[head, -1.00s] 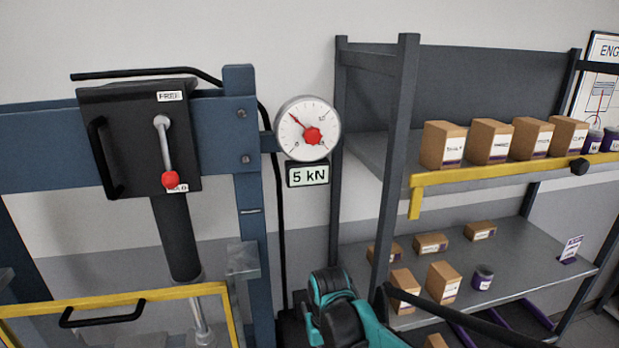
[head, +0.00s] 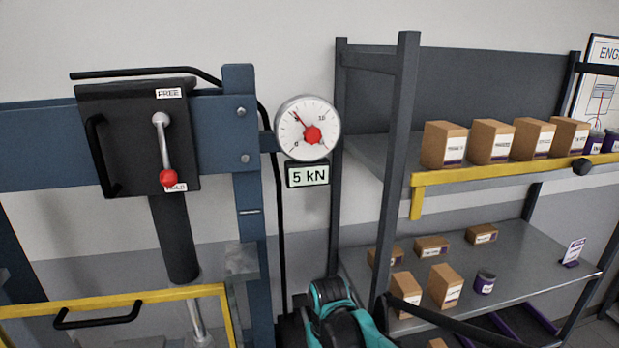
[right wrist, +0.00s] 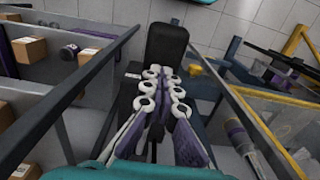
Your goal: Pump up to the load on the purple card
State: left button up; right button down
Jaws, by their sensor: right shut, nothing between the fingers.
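The press has a round gauge (head: 308,128) with a red needle pointing up and left, near the 5 mark. The display (head: 308,174) below it reads 5 kN. The valve lever (head: 165,150) hangs down, its red knob at the HOLD label. A small white card on a purple stand (head: 573,252) is on the lower shelf; its print is too small to read. My right gripper (right wrist: 158,75) is shut and empty in the right wrist view, with a dark block (right wrist: 166,45) just beyond its fingertips; I cannot tell whether they touch. My left gripper is out of view.
A shelf rack (head: 400,150) stands right of the press, with boxes (head: 443,145) on its upper shelf and more boxes and a purple can (head: 484,282) below. A yellow-framed guard (head: 180,293) with a black handle is at the lower left.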

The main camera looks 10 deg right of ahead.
jog(key=shift+f, duration=0.15)
dwell(0.4)
jog(key=shift+f+b, duration=0.9)
jog(key=shift+f, duration=0.15)
dwell(0.5)
jog(key=shift+f+b, duration=0.9)
jog(key=shift+f, duration=0.25)
dwell(0.4)
jog(key=shift+f+b, duration=0.35)
jog(key=shift+b, duration=0.05)
jog(key=shift+f, duration=0.2)
jog(key=shift+f+b, duration=0.55)
jog(key=shift+b, duration=0.05)
jog(key=shift+r, duration=0.1)
